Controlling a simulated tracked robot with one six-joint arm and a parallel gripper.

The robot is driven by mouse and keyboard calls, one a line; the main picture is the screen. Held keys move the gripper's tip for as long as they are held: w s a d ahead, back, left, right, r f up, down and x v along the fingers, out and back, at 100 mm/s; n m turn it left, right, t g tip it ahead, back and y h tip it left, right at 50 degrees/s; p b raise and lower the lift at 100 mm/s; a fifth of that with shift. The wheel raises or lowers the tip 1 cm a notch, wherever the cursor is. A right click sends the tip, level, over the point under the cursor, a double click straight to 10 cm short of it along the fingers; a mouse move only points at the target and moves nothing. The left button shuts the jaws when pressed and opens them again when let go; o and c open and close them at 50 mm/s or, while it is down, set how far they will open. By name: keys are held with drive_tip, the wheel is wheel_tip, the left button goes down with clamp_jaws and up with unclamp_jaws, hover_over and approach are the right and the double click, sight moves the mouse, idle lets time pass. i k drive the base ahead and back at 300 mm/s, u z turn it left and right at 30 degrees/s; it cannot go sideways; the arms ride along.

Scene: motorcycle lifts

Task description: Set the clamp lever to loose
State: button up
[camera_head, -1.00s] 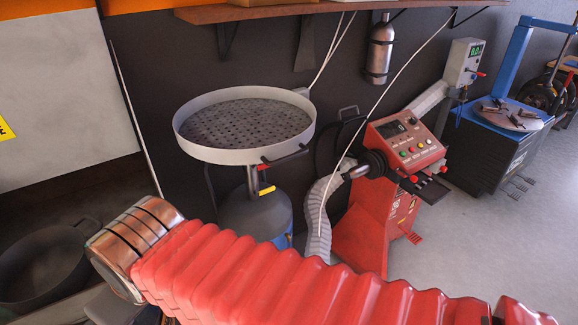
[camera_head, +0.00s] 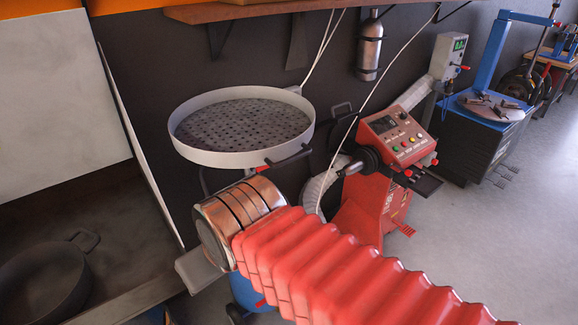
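The clamp lever cannot be picked out with certainty. A small red part (camera_head: 262,169) shows under the front rim of a round perforated drain pan (camera_head: 240,158); I cannot tell whether it is the lever or how it is set. The column below the pan is mostly hidden by my arm. My arm, with red bellows and a banded metal cuff, crosses the lower middle of the view in front of the pan's stand. My gripper's fingers are not seen.
A red wheel-balancing machine (camera_head: 385,170) stands right of the pan. A blue tyre changer (camera_head: 478,135) is behind it. A dark pot (camera_head: 45,285) is at lower left. A shelf (camera_head: 250,10) runs above. Open grey floor (camera_head: 500,250) lies at right.

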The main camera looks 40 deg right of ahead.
sight(258, 169)
drive_tip(key=z, duration=1.6)
drive_tip(key=k, duration=1.25)
drive_tip(key=u, duration=0.35)
drive_tip(key=i, duration=1)
drive_tip(key=u, duration=0.05)
